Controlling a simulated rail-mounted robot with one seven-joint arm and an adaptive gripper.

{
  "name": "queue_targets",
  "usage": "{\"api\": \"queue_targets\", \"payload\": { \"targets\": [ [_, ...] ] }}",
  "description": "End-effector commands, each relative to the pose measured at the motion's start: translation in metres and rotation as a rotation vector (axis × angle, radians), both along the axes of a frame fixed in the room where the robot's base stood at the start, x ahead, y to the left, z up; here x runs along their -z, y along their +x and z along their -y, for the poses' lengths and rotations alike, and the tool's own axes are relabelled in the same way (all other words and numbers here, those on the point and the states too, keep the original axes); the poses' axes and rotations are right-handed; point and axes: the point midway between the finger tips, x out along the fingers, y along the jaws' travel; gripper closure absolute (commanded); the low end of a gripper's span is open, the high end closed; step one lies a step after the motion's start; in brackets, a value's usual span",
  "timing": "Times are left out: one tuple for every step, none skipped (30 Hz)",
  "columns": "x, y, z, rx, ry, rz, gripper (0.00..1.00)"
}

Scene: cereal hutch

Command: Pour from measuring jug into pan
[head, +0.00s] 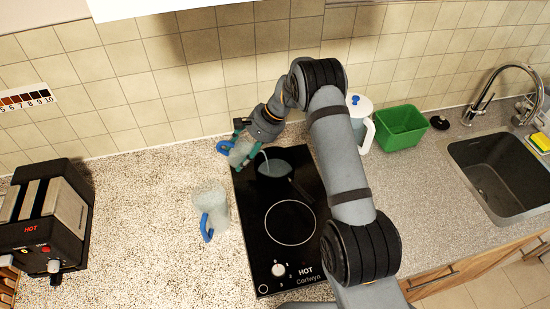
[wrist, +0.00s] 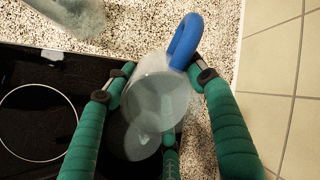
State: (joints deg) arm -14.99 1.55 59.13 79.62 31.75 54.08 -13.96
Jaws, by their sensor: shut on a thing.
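My gripper (head: 246,147) has teal fingers shut on a clear measuring jug (head: 240,154) with a blue handle, above the back left of the black hob. The jug is tilted, and a thin pale stream falls from it into the dark pan (head: 286,170). Pale liquid shows inside the pan, whose handle points to the front right. In the wrist view the jug (wrist: 160,85) sits between the fingers with its blue handle at the top right. The jug hides most of the pan there.
A second clear jug with a blue handle (head: 212,205) stands on the counter left of the hob (head: 255,235). A white jug with a blue lid (head: 358,122) and a green tub (head: 400,127) stand at the back right. A toaster (head: 45,225) is far left, a sink (head: 500,175) far right.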

Motion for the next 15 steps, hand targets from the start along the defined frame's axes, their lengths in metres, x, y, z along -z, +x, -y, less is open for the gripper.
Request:
{"api": "queue_targets", "payload": {
  "targets": [
    [-0.0013, 0.0008, 0.0012, 0.003, 0.006, 0.000, 0.82],
    [-0.0018, 0.0008, 0.0014, 0.002, 0.008, 0.000, 0.82],
    [-0.0023, 0.0007, 0.0017, 0.002, 0.012, 0.000, 0.82],
    [-0.0027, 0.0007, 0.0016, 0.001, 0.015, 0.000, 0.82],
    [-0.0032, 0.0009, 0.0021, 0.002, 0.017, -0.001, 0.82],
    [-0.0039, 0.0009, 0.0022, 0.002, 0.021, 0.000, 0.82],
    [-0.0044, 0.0011, 0.0023, 0.002, 0.024, 0.000, 0.82],
    [-0.0049, 0.0012, 0.0027, 0.003, 0.027, 0.000, 0.82],
    [-0.0057, 0.0012, 0.0033, 0.003, 0.032, 0.000, 0.82],
    [-0.0063, 0.0012, 0.0038, 0.002, 0.035, -0.001, 0.82],
    [-0.0068, 0.0012, 0.0041, 0.002, 0.039, -0.002, 0.82],
    [-0.0077, 0.0012, 0.0044, 0.002, 0.043, -0.002, 0.82],
    [-0.0082, 0.0011, 0.0049, 0.002, 0.048, -0.003, 0.82],
    [-0.0088, 0.0009, 0.0050, 0.001, 0.051, -0.003, 0.82],
    [-0.0097, 0.0010, 0.0054, 0.001, 0.056, -0.003, 0.82]
  ]
}}
